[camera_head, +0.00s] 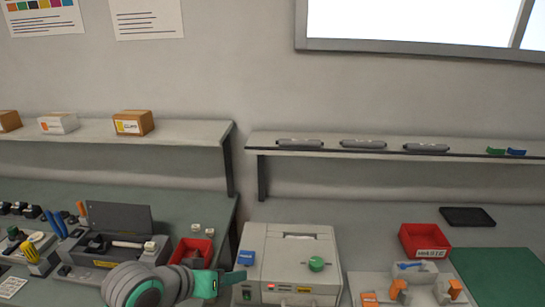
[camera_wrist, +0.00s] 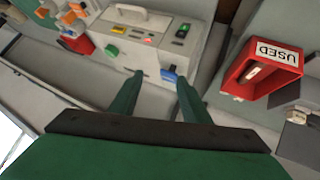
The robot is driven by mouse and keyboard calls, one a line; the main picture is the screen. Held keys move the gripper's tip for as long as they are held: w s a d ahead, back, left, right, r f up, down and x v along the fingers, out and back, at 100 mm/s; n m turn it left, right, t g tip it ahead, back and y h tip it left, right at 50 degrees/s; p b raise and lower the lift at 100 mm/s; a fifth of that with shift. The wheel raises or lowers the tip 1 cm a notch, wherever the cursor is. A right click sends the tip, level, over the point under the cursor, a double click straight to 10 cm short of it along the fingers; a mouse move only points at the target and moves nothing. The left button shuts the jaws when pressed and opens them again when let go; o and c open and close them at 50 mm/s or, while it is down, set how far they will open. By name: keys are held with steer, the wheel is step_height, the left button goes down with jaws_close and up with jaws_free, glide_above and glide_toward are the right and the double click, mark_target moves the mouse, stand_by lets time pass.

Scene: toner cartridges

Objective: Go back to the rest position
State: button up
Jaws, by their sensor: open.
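My gripper (camera_head: 238,277) is in the lower middle of the head view, just left of the beige machine (camera_head: 288,245). In the wrist view its two green fingers (camera_wrist: 153,76) stand apart with nothing between them. Their tips point toward the front of the same machine (camera_wrist: 150,38), which shows a handle, a green knob and a blue tab. I cannot tell how far the tips are from it.
A red bin marked USED (camera_wrist: 262,68) is right of the fingers in the wrist view. A red WASTE bin (camera_head: 424,240) and a black tray (camera_head: 467,217) lie right of the machine. Shelves (camera_head: 190,133) hold boxes and grey cartridges (camera_head: 362,143). A tool-filled bench is left.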

steer(key=w+d+r+n+t+h, duration=0.1)
steer(key=w+d+n+t+h, duration=0.15)
steer(key=d, duration=0.35)
steer(key=w+d+r+n+t+h, duration=0.1)
steer(key=w+d+t, duration=0.25)
steer(key=d, duration=0.25)
steer(key=s+d+f+n+t+y, duration=0.3)
steer(key=s+f+n+y, duration=0.35)
steer(key=s+f, duration=0.4)
steer(key=s+a+f+m+g+y, duration=0.1)
steer(key=s+f+y, duration=0.2)
steer(key=s+f, duration=0.95)
steer(key=s+a+m, duration=0.1)
steer(key=s+m, duration=0.2)
steer(key=s, duration=0.6)
steer(key=s+a+r+m, duration=0.1)
steer(key=s+m, duration=0.3)
steer(key=s, duration=0.4)
steer(key=shift+s+a+r+g+h, duration=0.3)
steer(key=shift+s+a+g, duration=0.1)
steer(key=shift+a, duration=0.1)
